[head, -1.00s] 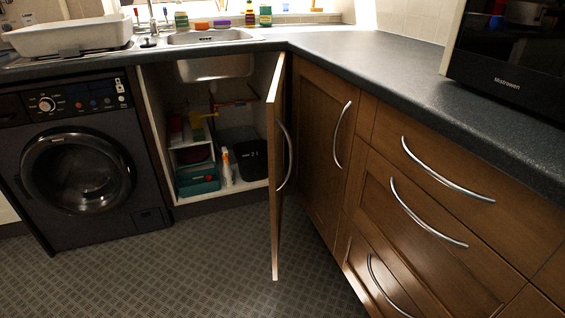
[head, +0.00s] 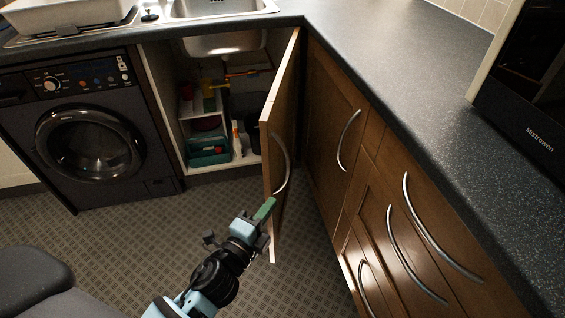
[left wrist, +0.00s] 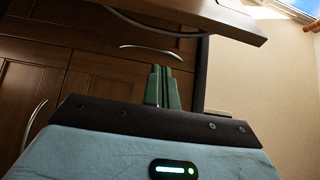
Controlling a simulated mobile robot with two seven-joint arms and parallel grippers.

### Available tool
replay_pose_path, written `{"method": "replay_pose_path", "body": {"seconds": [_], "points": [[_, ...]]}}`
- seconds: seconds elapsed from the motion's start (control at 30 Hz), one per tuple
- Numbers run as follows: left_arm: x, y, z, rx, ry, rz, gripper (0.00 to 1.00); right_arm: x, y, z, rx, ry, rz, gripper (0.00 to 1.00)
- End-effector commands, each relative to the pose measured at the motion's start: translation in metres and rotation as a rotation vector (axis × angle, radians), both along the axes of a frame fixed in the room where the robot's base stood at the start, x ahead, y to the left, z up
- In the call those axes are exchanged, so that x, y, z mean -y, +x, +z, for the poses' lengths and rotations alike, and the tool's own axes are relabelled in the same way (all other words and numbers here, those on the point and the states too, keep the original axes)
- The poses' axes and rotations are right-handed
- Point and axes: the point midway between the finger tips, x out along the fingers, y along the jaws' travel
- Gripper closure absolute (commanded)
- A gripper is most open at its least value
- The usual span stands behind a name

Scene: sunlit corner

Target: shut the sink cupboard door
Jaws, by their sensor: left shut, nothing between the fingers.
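The sink cupboard door (head: 283,130) stands open, swung out toward me, with a curved metal handle (head: 281,165) on its right face. The cupboard interior (head: 215,125) shows to the left of the door. My left gripper (head: 265,208) is shut and empty, low beside the door's lower part, on its outer edge; I cannot tell whether it touches. In the left wrist view, the green fingers (left wrist: 161,88) are together, and the door (left wrist: 200,14) crosses the top of the picture. My right gripper is not in view.
A washing machine (head: 85,135) stands left of the cupboard. Wooden cupboards and drawers (head: 335,110) with curved handles line the right, close to the door. Bottles and a green box (head: 208,150) sit inside the cupboard. The patterned floor (head: 110,240) is clear on the left.

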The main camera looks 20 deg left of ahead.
Motion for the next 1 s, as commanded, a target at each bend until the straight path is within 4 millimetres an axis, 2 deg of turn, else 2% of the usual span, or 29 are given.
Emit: {"method": "replay_pose_path", "body": {"seconds": [0.17,0.33,0.87,0.9,1.0], "points": [[0.001,0.001,0.0,0.002,0.004,-0.001,1.0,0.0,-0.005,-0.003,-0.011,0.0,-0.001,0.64],[0.002,0.014,0.0,0.002,0.002,0.0,1.0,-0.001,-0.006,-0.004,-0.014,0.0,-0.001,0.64],[0.015,0.103,-0.001,0.001,0.0,0.0,1.0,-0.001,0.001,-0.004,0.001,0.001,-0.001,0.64],[0.005,0.098,-0.002,-0.002,0.004,0.002,1.0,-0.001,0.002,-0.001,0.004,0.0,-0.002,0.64],[-0.008,0.095,0.0,0.0,0.004,0.0,1.0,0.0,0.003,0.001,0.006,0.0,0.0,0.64]]}}
